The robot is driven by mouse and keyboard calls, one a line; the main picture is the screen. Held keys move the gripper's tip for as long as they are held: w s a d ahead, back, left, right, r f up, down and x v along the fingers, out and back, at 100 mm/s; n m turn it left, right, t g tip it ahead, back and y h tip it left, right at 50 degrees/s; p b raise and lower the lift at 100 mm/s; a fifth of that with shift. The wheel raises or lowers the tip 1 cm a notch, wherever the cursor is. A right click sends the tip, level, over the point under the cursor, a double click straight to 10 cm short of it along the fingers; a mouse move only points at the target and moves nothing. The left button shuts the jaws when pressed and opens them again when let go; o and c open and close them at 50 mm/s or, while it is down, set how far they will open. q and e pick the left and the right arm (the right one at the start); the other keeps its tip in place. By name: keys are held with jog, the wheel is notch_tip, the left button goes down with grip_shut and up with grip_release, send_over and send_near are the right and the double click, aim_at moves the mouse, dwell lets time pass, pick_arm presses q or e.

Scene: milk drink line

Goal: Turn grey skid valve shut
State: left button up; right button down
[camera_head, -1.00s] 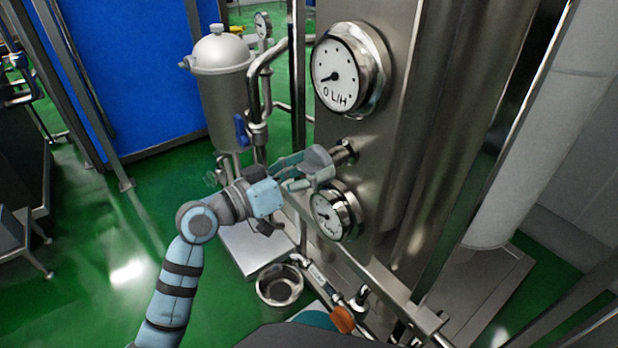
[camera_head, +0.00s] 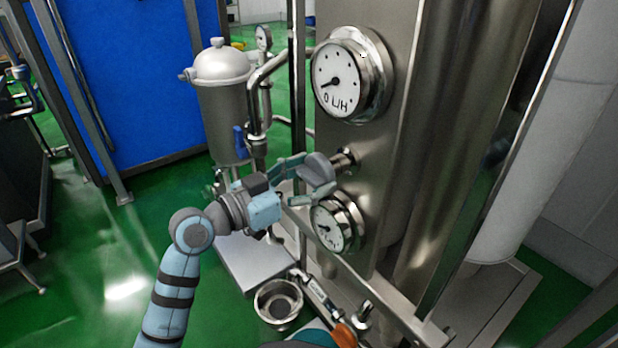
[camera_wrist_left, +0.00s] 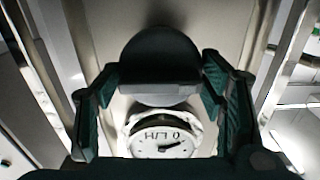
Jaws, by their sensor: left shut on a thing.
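The grey skid valve (camera_head: 318,167) is a rounded grey knob on a short metal stem, on the front of the steel skid column (camera_head: 385,150). It sits between two dials. My left gripper (camera_head: 305,178) has its fingers on either side of the knob, shut on it. In the left wrist view the knob (camera_wrist_left: 160,62) shows dark and rounded between the fingers (camera_wrist_left: 160,100). The fingers hide part of the knob in the head view. My right gripper is not in view.
An upper dial (camera_head: 338,82) reading 0 L/H is above the valve, and a lower dial (camera_head: 330,225) is close below my gripper. A blue-handled valve (camera_head: 240,141) and pipes stand left of the column. A steel bowl (camera_head: 278,303) is below.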

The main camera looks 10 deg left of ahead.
pick_arm(q)
jog(key=o, duration=1)
jog(key=shift+w, duration=0.1)
jog(key=shift+v, duration=6.05)
